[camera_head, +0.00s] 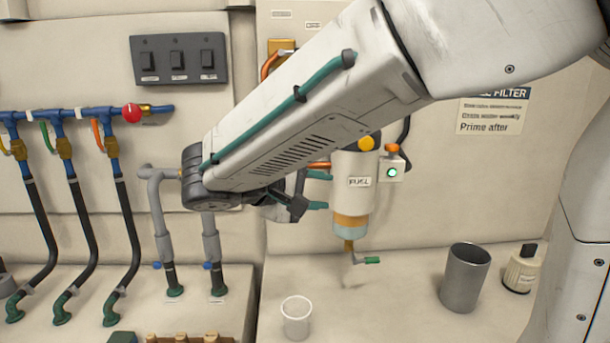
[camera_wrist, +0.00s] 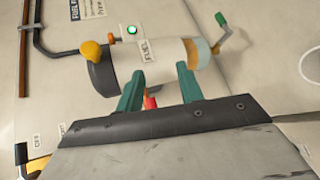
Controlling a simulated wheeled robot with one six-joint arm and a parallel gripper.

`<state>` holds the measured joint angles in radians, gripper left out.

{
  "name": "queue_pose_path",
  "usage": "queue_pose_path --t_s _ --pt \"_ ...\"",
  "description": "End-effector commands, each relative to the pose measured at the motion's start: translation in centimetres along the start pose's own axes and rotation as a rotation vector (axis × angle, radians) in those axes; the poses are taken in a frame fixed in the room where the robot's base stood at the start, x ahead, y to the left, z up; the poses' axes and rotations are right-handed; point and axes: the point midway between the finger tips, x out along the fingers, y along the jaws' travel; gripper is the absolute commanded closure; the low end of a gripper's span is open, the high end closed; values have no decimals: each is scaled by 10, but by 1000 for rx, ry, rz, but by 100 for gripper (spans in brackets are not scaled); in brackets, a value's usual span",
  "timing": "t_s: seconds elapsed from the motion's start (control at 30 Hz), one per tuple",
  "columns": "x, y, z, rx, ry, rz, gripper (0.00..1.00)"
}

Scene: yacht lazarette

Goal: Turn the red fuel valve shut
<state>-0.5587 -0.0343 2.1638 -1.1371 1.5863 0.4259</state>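In the head view, a white fuel filter (camera_head: 350,190) labelled FUEL hangs on the wall, with a yellow knob (camera_head: 366,143) at its top. My gripper (camera_head: 318,190) is just left of it, its two teal fingers apart and pointing at it. In the wrist view, the open fingers (camera_wrist: 161,76) reach toward the side of the filter (camera_wrist: 168,52). A small red part (camera_wrist: 150,102) shows between the fingers, mostly hidden; I cannot tell whether it is the valve's handle. A round red knob (camera_head: 131,113) sits on the blue pipe at left, away from my gripper.
Blue pipes (camera_head: 60,115) with black hoses (camera_head: 83,220) line the left wall, below a switch panel (camera_head: 179,59). A grey cup (camera_head: 465,277), a white cup (camera_head: 297,316) and a small bottle (camera_head: 522,270) stand on the ledge. A green-tipped drain lever (camera_head: 372,260) hangs under the filter.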

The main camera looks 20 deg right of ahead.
Motion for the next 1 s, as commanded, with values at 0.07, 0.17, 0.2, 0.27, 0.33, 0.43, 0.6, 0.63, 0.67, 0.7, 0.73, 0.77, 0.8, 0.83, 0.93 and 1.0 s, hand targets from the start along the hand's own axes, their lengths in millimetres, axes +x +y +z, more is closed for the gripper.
queue_pose_path --t_s 0.07,0.17,0.2,0.27,0.33,0.43,0.6,0.63,0.67,0.7,0.73,0.77,0.8,0.83,0.93,1.0 --pt "-21 2 -29 -8 50 107 63" --pt "-39 6 -50 -2 94 194 63" --pt "-43 7 -54 0 104 215 63" --pt "-44 8 -59 2 112 233 63" --pt "-40 10 -61 5 116 242 63" --pt "-26 14 -62 6 113 241 63" --pt "2 20 -65 5 113 239 63" --pt "6 21 -65 5 113 240 63" --pt "10 22 -66 5 113 240 63" --pt "15 23 -66 5 114 239 63" --pt "18 24 -67 4 114 238 63" --pt "20 24 -67 4 114 239 63" --pt "23 25 -68 4 114 239 63" --pt "25 26 -68 4 114 239 63" --pt "27 26 -68 4 116 239 63" --pt "28 26 -68 4 117 239 63"
